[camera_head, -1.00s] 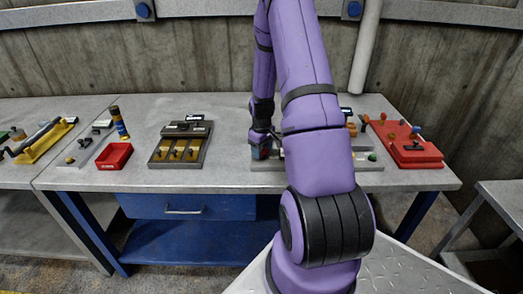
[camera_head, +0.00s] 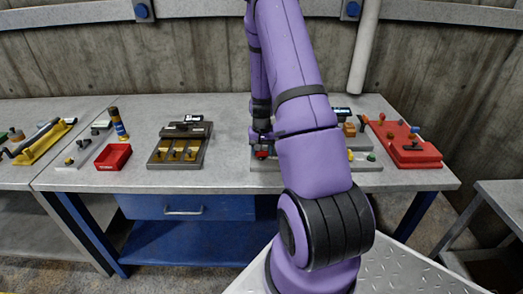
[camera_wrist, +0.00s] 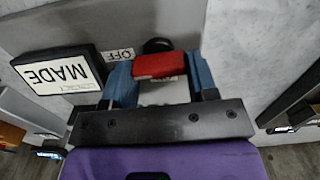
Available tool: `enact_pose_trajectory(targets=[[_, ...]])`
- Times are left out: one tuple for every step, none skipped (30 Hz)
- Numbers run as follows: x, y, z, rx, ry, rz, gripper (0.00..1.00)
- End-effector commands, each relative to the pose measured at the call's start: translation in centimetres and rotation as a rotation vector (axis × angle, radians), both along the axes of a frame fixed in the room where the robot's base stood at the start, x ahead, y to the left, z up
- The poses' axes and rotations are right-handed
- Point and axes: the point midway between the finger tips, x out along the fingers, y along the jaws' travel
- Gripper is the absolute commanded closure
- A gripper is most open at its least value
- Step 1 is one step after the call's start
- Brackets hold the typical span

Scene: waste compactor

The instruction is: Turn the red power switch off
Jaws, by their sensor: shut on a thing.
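The red power switch handle (camera_wrist: 160,65) shows in the wrist view as a red block between the two blue fingers of my gripper (camera_wrist: 161,74). The fingers close on its left and right ends. A small OFF label (camera_wrist: 120,54) lies just left of the handle, and a dark round part (camera_wrist: 157,45) shows behind it. In the head view the red handle (camera_head: 262,154) is a small patch below my gripper (camera_head: 262,146), at the left end of a grey panel (camera_head: 315,166). My arm hides much of that panel.
A black display reading MADE (camera_wrist: 60,72) stands close to the left of my gripper. On the bench are a red tray (camera_head: 113,157), a board with yellow parts (camera_head: 180,147) and a red board with knobs (camera_head: 405,143). Bare bench top lies left of the gripper.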

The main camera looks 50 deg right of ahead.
Motion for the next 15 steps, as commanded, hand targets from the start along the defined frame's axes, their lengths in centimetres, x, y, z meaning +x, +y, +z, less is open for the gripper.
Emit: enact_pose_trajectory(targets=[[0.03,-0.03,0.04,-0.001,-0.001,-0.016,0.71],[0.02,-0.04,0.03,-0.001,-0.001,-0.025,0.71],[0.01,-0.04,0.04,-0.001,-0.001,-0.037,0.71],[0.01,-0.05,0.03,-0.001,-0.001,-0.044,0.71],[0.01,-0.05,0.03,-0.001,-0.001,-0.050,0.71],[0.00,-0.06,0.03,-0.001,-0.001,-0.056,0.71],[0.00,-0.06,0.03,-0.001,-0.001,-0.061,0.71],[0.00,-0.06,0.03,-0.001,-0.001,-0.064,0.71],[0.00,-0.06,0.03,-0.001,-0.001,-0.068,0.71],[0.00,-0.06,0.03,-0.001,-0.001,-0.070,0.71],[0.00,-0.06,0.03,-0.001,-0.001,-0.072,0.71],[0.00,-0.06,0.03,-0.001,-0.001,-0.073,0.71],[0.00,-0.06,0.03,-0.001,-0.001,-0.074,0.71],[0.00,-0.06,0.03,-0.001,-0.001,-0.074,0.71],[0.00,-0.06,0.03,-0.001,-0.001,-0.075,0.71]])
